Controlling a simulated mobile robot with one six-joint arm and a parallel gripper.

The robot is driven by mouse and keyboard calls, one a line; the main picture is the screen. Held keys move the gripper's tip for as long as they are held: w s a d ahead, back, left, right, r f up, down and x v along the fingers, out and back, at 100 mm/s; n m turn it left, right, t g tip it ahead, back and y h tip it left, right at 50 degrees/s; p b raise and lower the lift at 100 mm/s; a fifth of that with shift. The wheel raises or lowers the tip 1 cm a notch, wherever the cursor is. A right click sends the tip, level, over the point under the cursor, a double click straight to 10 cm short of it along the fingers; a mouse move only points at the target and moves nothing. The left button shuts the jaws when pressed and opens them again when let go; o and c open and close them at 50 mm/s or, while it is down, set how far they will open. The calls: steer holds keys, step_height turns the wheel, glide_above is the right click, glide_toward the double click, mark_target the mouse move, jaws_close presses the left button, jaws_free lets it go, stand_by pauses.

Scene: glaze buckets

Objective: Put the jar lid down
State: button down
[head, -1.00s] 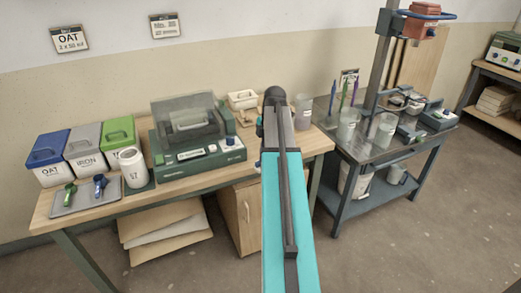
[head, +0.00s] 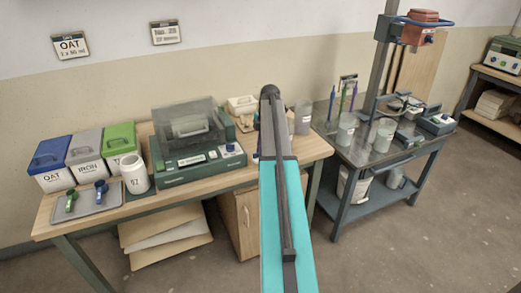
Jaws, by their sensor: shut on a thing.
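A white jar (head: 135,174) with dark figures on its side stands upright on the wooden workbench (head: 215,180), just left of the green machine. Its top is too small to make out whether a lid is on it. I see no jar lid anywhere in this view. My teal and dark grey arm rises through the middle of the picture and reaches over the right part of the bench. The end of the arm with my gripper is hidden behind the arm itself, so its fingers and anything in them do not show.
Lidded blue, grey and green buckets (head: 48,164) stand at the bench's left end, behind a metal tray (head: 88,207) with two scoops. A green machine (head: 190,160) fills the middle. Right of my arm stands a grey cup (head: 303,118), then a metal cart (head: 372,160) with several cups.

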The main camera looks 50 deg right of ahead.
steer(key=shift+w+d+f+p, duration=0.1)
steer(key=shift+w+d+p, duration=0.1)
steer(key=shift+w+d, duration=0.55)
steer(key=shift+w+d+f+p, duration=0.15)
steer(key=shift+w+d, duration=0.4)
steer(key=shift+w, duration=0.35)
steer(key=shift+w+d, duration=0.35)
steer(key=shift+f+p, duration=0.65)
steer(key=shift+f, duration=1.1)
steer(key=shift+f, duration=0.1)
steer(key=c, duration=1.8)
jaws_free()
steer(key=r, duration=0.4)
steer(key=d+r+b, duration=0.1)
steer(key=r, duration=0.3)
steer(key=r+b, duration=0.1)
steer(key=r, duration=0.3)
steer(key=shift+s+d, duration=0.25)
steer(key=shift+s, duration=0.15)
